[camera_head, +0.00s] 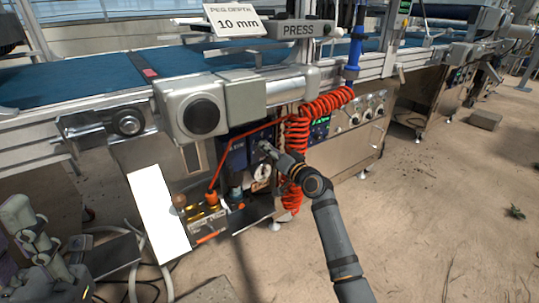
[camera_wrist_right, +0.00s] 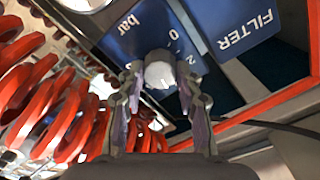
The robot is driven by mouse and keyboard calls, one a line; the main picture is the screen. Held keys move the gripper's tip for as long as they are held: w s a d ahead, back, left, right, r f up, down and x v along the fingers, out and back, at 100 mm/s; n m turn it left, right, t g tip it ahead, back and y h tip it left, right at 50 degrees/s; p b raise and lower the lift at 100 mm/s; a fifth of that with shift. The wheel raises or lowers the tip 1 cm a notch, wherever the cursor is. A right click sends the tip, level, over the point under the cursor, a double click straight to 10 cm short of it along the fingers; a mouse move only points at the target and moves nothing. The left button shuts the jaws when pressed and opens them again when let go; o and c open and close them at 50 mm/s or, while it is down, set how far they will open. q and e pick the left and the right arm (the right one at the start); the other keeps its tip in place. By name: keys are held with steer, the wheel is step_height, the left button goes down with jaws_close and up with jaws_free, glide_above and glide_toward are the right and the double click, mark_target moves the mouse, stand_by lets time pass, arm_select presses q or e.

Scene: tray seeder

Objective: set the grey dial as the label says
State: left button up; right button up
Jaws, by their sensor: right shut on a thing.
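The grey dial (camera_wrist_right: 159,73) is a pale round knob in front of a blue plate marked "bar", with "2" and "0" visible. My right gripper (camera_wrist_right: 160,84) is shut on it, one finger on each side. In the head view the right gripper (camera_head: 268,150) reaches the blue panel (camera_head: 234,158) under the conveyor, and hides the dial there. Any pointer mark on the dial is too small to tell. A white label (camera_head: 238,20) at the top reads "PEG DEPTH 10 mm".
A red coiled hose (camera_head: 297,135) hangs right beside my right gripper, and its coils also fill the left of the wrist view (camera_wrist_right: 40,95). A blue "FILTER" plate (camera_wrist_right: 240,30) is near the dial. A round white gauge (camera_head: 262,173) sits below. The floor (camera_head: 440,190) at right is mostly clear.

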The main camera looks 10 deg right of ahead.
steer(key=shift+f+n+b, duration=0.15)
steer(key=shift+n+b, duration=0.15)
steer(key=shift+n, duration=0.4)
steer(key=o, duration=1.2)
steer(key=shift+c, duration=0.2)
steer(key=v, duration=1.2)
